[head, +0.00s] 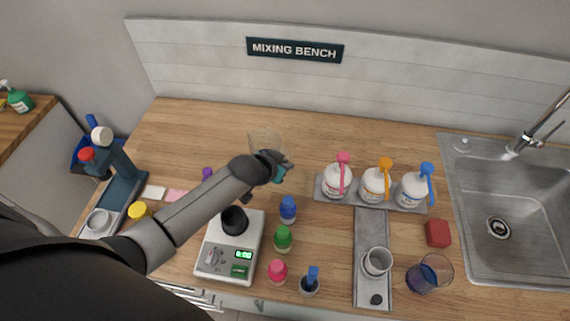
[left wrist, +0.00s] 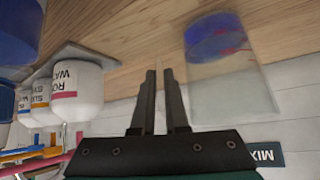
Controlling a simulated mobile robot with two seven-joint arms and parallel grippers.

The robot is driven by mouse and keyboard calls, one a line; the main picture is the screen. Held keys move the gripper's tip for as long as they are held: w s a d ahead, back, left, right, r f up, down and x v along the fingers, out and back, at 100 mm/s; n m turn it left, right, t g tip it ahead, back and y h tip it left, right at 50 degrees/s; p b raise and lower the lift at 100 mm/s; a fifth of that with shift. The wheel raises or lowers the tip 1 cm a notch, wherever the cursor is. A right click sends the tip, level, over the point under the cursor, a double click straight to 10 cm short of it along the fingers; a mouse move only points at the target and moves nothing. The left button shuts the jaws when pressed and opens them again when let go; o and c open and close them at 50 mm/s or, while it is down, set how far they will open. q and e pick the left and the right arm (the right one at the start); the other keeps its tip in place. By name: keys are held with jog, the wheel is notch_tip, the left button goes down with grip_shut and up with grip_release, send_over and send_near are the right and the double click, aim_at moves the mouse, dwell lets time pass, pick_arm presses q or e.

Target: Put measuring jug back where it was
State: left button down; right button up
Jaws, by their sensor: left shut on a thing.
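The measuring jug (head: 265,143) is a clear vessel, partly hidden behind my left gripper in the head view. In the left wrist view, which is upside down, the clear jug (left wrist: 232,75) shows red marks and blue at its bench-side end. My left gripper (head: 282,167) is over the back middle of the bench, close to the jug. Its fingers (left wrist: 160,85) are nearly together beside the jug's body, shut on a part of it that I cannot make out. Whether the jug touches the bench is unclear. My right gripper is not in view.
Three pump bottles (head: 376,184) stand on a grey tray right of the gripper. A scale (head: 213,264) with a dark cup, several coloured bottles (head: 283,238), a grey cup (head: 377,261) and a blue-filled glass (head: 428,274) stand nearer. A sink (head: 463,213) is far right. Back-left bench is clear.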

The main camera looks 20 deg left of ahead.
pick_arm(q)
jog(key=shift+r, duration=0.1)
jog(key=c, duration=0.9)
grip_release()
jog(key=shift+f, duration=0.2)
jog(key=shift+r, duration=0.1)
jog(key=shift+s+r, duration=0.4)
jog(key=p+v, duration=0.2)
jog(key=v, duration=0.9)
